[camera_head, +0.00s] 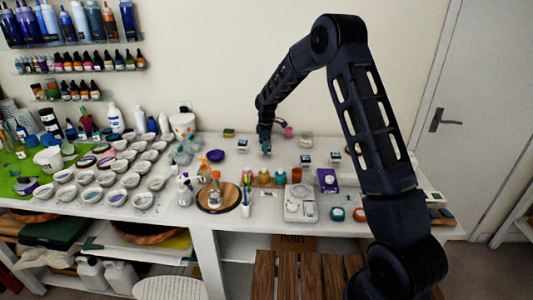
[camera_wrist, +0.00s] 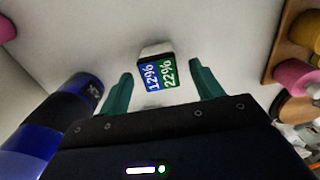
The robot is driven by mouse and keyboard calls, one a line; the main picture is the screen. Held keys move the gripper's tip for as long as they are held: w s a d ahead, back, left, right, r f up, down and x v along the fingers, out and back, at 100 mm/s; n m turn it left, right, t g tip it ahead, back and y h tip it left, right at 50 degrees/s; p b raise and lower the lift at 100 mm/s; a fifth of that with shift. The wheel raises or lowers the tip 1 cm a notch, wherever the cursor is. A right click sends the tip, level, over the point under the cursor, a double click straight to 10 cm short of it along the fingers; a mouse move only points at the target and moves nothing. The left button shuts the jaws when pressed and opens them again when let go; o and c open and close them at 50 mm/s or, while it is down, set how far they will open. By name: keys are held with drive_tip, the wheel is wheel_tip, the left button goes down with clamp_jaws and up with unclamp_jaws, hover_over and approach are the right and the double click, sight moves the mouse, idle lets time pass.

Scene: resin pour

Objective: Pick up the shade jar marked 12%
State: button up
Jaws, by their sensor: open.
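In the wrist view, a small pale jar (camera_wrist: 157,49) shows a dark-edged label, with 12% on its blue half and 22% on its green half. I cannot tell whether the two halves belong to one jar. My gripper (camera_wrist: 161,70) is open, with one teal finger on each side of the jar and visible gaps between. In the head view, my gripper (camera_head: 265,146) points down at the back of the white table. The jar under it is too small to make out there.
Labelled small jars (camera_head: 306,160) and (camera_head: 335,158) stand to the right of my gripper, and a clear container (camera_head: 306,140) behind them. A purple bowl (camera_head: 216,156) is to the left. Many white cups crowd the left.

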wheel_tip(320, 180, down, 4)
drive_tip(key=shift+r, duration=0.25)
drive_tip(key=shift+c, duration=0.4)
drive_tip(key=c, duration=1)
drive_tip(key=shift+c, duration=0.2)
